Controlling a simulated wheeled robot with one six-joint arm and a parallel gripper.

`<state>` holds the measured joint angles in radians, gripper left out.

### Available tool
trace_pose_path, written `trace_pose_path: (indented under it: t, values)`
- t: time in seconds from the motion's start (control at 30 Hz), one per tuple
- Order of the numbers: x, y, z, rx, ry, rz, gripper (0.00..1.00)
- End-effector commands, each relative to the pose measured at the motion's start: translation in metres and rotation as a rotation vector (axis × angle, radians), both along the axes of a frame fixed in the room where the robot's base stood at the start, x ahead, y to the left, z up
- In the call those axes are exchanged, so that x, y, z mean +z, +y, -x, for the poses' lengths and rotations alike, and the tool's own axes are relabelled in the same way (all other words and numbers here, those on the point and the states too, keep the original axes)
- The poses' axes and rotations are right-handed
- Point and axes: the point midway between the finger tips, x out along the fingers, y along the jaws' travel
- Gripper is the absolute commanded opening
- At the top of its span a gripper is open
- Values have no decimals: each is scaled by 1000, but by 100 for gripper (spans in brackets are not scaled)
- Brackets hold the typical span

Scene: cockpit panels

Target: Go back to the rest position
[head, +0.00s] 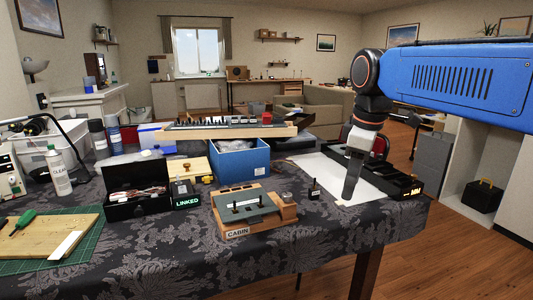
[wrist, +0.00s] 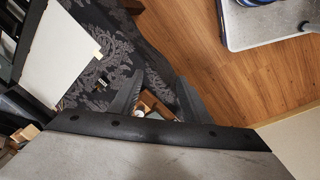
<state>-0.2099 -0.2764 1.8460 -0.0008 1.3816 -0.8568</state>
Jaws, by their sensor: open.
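My gripper (head: 350,192) hangs from the blue arm, pointing down over the right part of the table. In the wrist view its two dark fingers stand apart with nothing held between them (wrist: 157,92). In the head view the fingers overlap, and their tips appear near the front edge of a white sheet (head: 318,172). A dark panel with a small lit display (head: 404,187) lies just right of the fingers. I cannot tell whether the tips touch anything.
The cloth-covered table (head: 330,228) holds a wooden CABIN panel (head: 238,232), a small box reading LINKED (head: 187,202), a blue bin (head: 238,163), a black open case (head: 122,208) and a green cutting mat (head: 85,252). Wooden floor (head: 455,262) is open at right, before a white shelf unit.

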Motion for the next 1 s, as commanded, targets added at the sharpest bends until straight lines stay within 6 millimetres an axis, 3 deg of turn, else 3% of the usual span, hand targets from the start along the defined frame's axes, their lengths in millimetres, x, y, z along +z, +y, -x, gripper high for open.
trace_pose_path:
  t: [0.03,0.2,0.6,0.8,1.0]
  values:
    - [-10,-10,16,-64,-12,-12,43]
    - [-45,-35,59,-292,-53,-63,43]
    - [-149,-77,156,-808,-147,-206,43]
    - [-189,-85,185,-975,-177,-262,43]
    - [-201,-88,193,-1027,-185,-281,43]
